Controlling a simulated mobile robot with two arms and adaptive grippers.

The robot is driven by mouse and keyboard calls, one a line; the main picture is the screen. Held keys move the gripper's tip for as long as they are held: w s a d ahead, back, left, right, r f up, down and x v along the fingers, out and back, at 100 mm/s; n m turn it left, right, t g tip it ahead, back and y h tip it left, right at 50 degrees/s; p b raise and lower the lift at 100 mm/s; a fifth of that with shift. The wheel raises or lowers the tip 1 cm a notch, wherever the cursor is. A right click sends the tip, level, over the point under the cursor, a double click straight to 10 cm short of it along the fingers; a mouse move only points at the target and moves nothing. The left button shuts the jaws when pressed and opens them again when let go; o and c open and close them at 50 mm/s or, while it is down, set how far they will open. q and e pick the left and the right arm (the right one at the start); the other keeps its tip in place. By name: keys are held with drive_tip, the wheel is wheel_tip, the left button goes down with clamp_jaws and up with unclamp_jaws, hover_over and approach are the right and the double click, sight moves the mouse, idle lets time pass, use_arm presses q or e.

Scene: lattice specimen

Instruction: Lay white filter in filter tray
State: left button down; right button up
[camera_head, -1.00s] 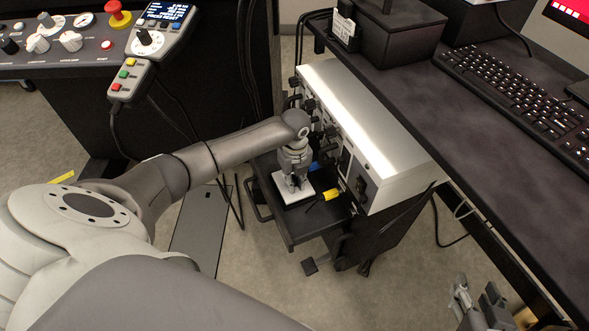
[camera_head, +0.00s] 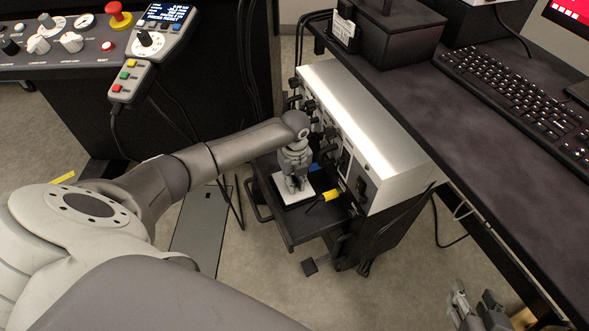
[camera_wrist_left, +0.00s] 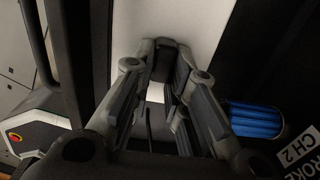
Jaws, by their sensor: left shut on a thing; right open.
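A flat white square (camera_head: 283,194), which looks like the white filter, shows at my left gripper (camera_head: 294,189) over a black pull-out tray (camera_head: 304,223) below the silver instrument. I cannot tell whether it rests on the tray or is held just above it. My left gripper points down and is shut on it. In the left wrist view the white sheet (camera_wrist_left: 190,22) lies beyond the fingertips (camera_wrist_left: 165,90), which hide part of it. My right gripper (camera_head: 474,309) is empty and open at the bottom right, partly cut off by the frame edge.
The silver instrument (camera_head: 365,125) with knobs stands close to the right of my left gripper. A blue cylinder (camera_wrist_left: 254,121) and a yellow piece (camera_head: 332,194) stick out beside it. A dark desk (camera_head: 480,140) with a keyboard (camera_head: 515,103) is at right.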

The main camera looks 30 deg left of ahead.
use_arm(q)
drive_tip(key=shift+f, duration=0.25)
use_arm(e)
drive_tip(key=shift+w+a+r, duration=0.1)
drive_tip(key=shift+w+r, duration=0.05)
drive_tip(key=shift+w, duration=0.05)
use_arm(q)
drive_tip(key=shift+f, duration=0.4)
use_arm(e)
drive_tip(key=shift+w+a+r+t, duration=0.25)
drive_tip(key=shift+w+r+t, duration=0.3)
drive_tip(key=shift+r+t, duration=0.05)
idle(0.4)
use_arm(q)
drive_tip(key=c, duration=1.3)
unclamp_jaws()
drive_tip(key=shift+c, duration=0.2)
drive_tip(key=shift+o, duration=0.4)
drive_tip(key=o, duration=0.4)
drive_tip(key=shift+w+d+r, duration=0.1)
drive_tip(key=shift+w+r, duration=0.05)
drive_tip(key=shift+r, duration=0.05)
use_arm(e)
drive_tip(key=shift+s, duration=0.1)
